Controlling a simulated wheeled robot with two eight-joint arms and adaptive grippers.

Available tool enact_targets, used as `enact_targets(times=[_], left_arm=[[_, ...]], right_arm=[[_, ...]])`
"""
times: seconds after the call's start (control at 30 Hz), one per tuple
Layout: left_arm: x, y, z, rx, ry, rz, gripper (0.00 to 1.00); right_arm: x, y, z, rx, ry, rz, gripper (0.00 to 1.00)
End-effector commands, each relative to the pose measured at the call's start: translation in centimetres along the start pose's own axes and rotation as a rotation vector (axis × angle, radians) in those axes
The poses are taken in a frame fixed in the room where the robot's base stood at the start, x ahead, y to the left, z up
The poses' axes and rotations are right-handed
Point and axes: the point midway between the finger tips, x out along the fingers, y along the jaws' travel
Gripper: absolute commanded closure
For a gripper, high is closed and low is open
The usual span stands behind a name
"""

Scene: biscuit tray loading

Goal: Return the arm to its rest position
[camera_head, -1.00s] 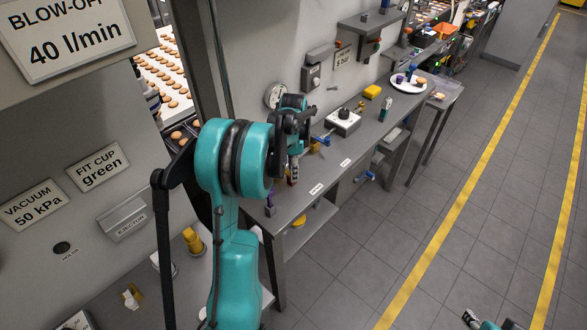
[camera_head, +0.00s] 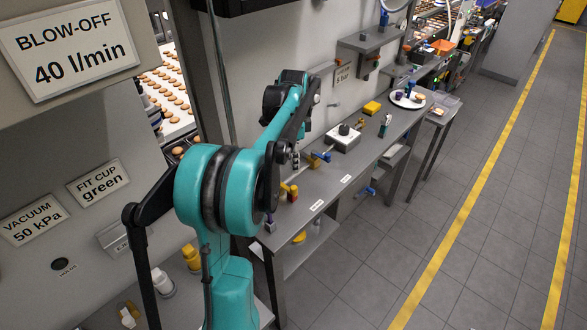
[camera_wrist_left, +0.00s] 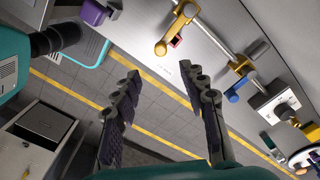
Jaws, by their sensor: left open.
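My left arm (camera_head: 205,190), teal and black, comes up from the lower left in the head view and reaches over the near end of the grey bench. Its gripper is mostly hidden behind the forearm there. In the left wrist view the two dark fingers of my left gripper (camera_wrist_left: 162,90) stand wide apart, with nothing between them. Floor and the bench's edge show beyond the fingers. My right gripper is in neither current view.
The grey bench (camera_head: 335,185) bears a yellow fitting (camera_head: 290,192), a blue-handled fitting (camera_head: 320,157), a white box with a black knob (camera_head: 343,139), a yellow block (camera_head: 371,107) and a white plate (camera_head: 401,101). A wall panel stands left. The floor (camera_head: 460,215) at right is clear.

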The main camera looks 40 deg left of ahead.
Motion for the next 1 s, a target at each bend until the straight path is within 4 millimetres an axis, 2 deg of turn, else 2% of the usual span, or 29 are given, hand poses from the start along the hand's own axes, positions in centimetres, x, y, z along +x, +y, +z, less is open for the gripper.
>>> enact_targets(times=[0.67,0.77,0.83,1.0], left_arm=[[-0.3,0.4,-0.2,-0.006,0.002,-0.006,0.57],[-0.2,2.0,-1.1,-0.038,0.013,-0.032,0.57],[0.0,4.0,-2.1,-0.083,0.030,-0.067,0.57],[1.3,11.0,-4.6,-0.242,0.116,-0.169,0.57]], right_arm=[[0.2,0.0,0.1,0.000,0.000,0.000,0.60],[0.8,0.0,0.6,0.000,0.000,0.000,0.60],[1.6,0.0,1.1,0.000,0.000,0.000,0.60],[3.8,0.0,2.7,0.000,0.000,0.000,0.60]])
